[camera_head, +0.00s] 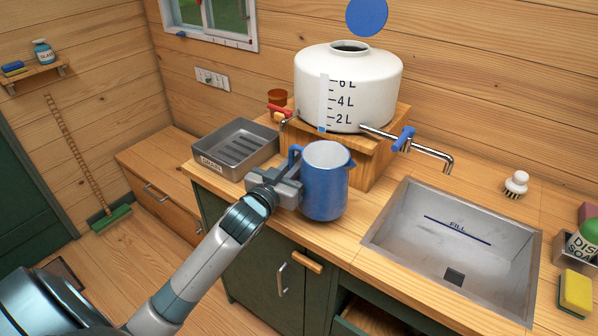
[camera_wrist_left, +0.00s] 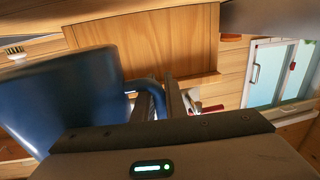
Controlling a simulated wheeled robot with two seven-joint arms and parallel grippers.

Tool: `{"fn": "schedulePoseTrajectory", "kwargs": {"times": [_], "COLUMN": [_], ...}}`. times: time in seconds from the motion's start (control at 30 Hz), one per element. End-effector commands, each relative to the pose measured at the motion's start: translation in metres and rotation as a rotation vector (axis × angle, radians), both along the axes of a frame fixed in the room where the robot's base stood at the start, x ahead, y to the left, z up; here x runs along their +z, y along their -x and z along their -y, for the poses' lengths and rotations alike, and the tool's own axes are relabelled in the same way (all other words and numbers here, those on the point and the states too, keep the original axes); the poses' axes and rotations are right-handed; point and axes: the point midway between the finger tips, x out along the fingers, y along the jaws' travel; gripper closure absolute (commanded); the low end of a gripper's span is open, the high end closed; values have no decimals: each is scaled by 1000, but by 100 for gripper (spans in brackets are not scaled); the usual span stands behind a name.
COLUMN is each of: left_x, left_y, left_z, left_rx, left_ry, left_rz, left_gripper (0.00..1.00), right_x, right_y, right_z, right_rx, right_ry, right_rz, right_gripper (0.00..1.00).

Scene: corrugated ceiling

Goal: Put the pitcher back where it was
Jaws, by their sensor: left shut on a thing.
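The blue pitcher (camera_head: 324,184) is upright at the counter, in front of the wooden stand under the white tank. Its pale inside shows from above. I cannot tell whether its base touches the counter. My left gripper (camera_head: 292,178) is at the pitcher's left side, shut on its handle. In the left wrist view the pitcher (camera_wrist_left: 75,100) fills the left side, and its blue handle (camera_wrist_left: 146,88) runs between the fingers of my left gripper (camera_wrist_left: 160,102). My right gripper is not in view.
A grey drain tray (camera_head: 236,150) lies left of the pitcher. The white tank (camera_head: 348,85) stands on a wooden stand (camera_head: 375,160), with a red-handled tap (camera_head: 280,112) and a blue-handled tap (camera_head: 404,138). The sink (camera_head: 455,240) is right. Bare counter lies between pitcher and sink.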

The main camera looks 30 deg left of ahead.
Motion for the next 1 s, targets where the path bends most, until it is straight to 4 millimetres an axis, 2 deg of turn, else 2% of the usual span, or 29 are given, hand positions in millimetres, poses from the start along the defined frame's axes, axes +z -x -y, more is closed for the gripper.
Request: {"fn": "schedulePoseTrajectory", "kwargs": {"times": [0.13,0.4,0.83,0.87,0.9,0.93,1.0], "left_x": [-7,-35,-39,-40,-40,-40,-40], "left_y": [0,0,0,0,0,0,0], "left_z": [0,0,0,0,0,0,0], "left_rx": [0,0,-1,0,0,0,0], "left_ry": [1,0,0,0,-1,-1,-1], "left_rz": [0,0,1,0,0,0,0], "left_gripper": [100,100,100,84,75,70,70], "right_x": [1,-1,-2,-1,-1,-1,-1], "right_y": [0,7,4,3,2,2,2], "right_z": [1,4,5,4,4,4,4], "right_rx": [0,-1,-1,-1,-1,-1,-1], "right_ry": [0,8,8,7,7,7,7], "right_rz": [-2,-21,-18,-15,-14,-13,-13], "right_gripper": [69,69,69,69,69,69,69]}}
